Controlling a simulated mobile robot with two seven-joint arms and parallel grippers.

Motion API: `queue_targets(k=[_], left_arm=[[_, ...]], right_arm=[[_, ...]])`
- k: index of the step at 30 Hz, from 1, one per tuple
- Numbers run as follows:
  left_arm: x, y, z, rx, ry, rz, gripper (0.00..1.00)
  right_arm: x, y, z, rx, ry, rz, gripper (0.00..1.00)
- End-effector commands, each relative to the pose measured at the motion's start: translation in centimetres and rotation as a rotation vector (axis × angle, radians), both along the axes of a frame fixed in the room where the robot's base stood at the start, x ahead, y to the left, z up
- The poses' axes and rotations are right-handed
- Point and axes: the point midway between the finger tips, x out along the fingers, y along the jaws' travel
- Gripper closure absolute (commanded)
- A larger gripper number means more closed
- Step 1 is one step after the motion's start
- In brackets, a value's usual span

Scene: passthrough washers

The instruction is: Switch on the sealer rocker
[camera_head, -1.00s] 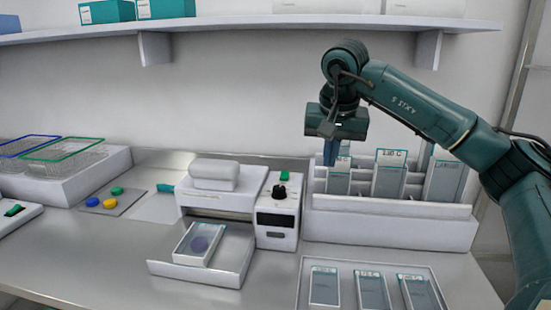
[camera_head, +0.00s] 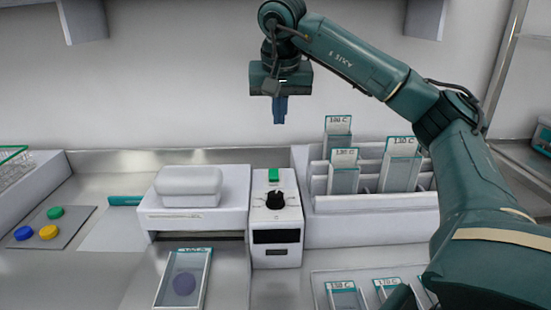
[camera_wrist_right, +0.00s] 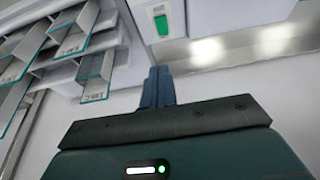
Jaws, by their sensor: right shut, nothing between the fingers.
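The sealer's control box (camera_head: 275,225) is white, with a black knob, a dark display and a green rocker (camera_head: 273,175) on top at the back. The green rocker also shows in the right wrist view (camera_wrist_right: 160,22), in a white surround; whether it is on or off I cannot tell. The white sealer body (camera_head: 190,200) is left of the box. My right gripper (camera_head: 279,122) points down with blue fingers shut and empty. It appears above the rocker, apart from it. In the wrist view its fingertips (camera_wrist_right: 157,72) show below the rocker. My left gripper is not in view.
A white rack (camera_head: 370,222) with several labelled pouches stands right of the box. A pouch with a purple disc (camera_head: 184,284) lies in front of the sealer. Blue, yellow and green discs lie on a grey mat (camera_head: 72,222) at the left. A shelf bracket (camera_head: 82,22) is above.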

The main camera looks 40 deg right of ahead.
Motion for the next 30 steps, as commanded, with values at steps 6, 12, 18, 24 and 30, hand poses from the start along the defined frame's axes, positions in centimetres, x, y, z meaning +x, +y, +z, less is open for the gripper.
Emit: queue_targets(k=[6,12,18,24,30], left_arm=[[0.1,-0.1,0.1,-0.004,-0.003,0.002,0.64],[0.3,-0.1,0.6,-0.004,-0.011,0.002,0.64],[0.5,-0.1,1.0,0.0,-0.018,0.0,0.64],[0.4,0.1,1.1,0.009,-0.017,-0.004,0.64],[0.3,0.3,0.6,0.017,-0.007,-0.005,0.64]], right_arm=[[0.5,-0.5,-1.8,-0.001,0.003,-0.001,1.0],[1.6,-1.4,-5.7,0.0,0.005,-0.001,1.0],[2.7,-2.4,-9.5,0.0,0.005,-0.001,1.0],[3.2,-2.7,-12.2,-0.001,0.002,-0.001,1.0],[3.3,-2.8,-13.3,0.0,0.0,-0.001,1.0]])
